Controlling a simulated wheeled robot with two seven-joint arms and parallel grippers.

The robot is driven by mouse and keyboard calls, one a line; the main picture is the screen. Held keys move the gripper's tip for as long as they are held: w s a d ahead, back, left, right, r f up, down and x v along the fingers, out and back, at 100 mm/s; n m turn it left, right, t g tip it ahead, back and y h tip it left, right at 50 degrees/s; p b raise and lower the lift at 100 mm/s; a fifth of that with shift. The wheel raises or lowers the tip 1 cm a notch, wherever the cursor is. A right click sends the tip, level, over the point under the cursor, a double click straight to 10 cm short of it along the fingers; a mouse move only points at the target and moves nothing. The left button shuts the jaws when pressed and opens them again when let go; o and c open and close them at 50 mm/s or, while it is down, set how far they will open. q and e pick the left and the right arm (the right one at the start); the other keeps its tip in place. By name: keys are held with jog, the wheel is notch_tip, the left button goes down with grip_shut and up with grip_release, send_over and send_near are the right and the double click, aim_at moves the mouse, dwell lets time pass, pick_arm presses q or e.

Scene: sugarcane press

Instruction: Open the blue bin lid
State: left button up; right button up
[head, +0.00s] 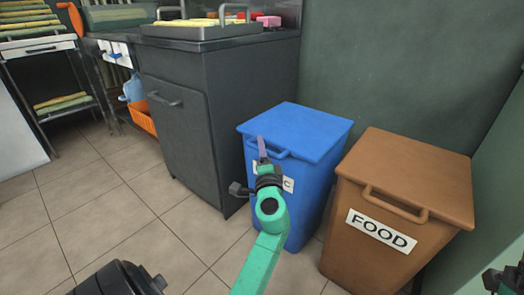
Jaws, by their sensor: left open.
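The blue bin (312,195) stands against the dark cabinet, with its flat blue lid (300,128) lying closed on top. The lid's front handle (283,154) shows on the near edge. My left gripper (262,147) is at the front of the bin, at the left part of the handle, its fingers pointing toward the lid. It is open. Whether it touches the handle I cannot tell. The gripper hides part of the white label on the bin's front. At the bottom right corner a small dark part of my right arm (505,280) shows, too cut off to read its jaws.
A brown bin (395,220) labelled FOOD stands close on the right of the blue bin. A dark cabinet (205,120) with trays on top stands on the left. The wall is right behind the bins. The tiled floor (110,215) at the left is clear.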

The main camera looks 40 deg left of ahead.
pick_arm(q)
grip_shut()
jog(key=shift+f, duration=0.1)
dwell(1.3)
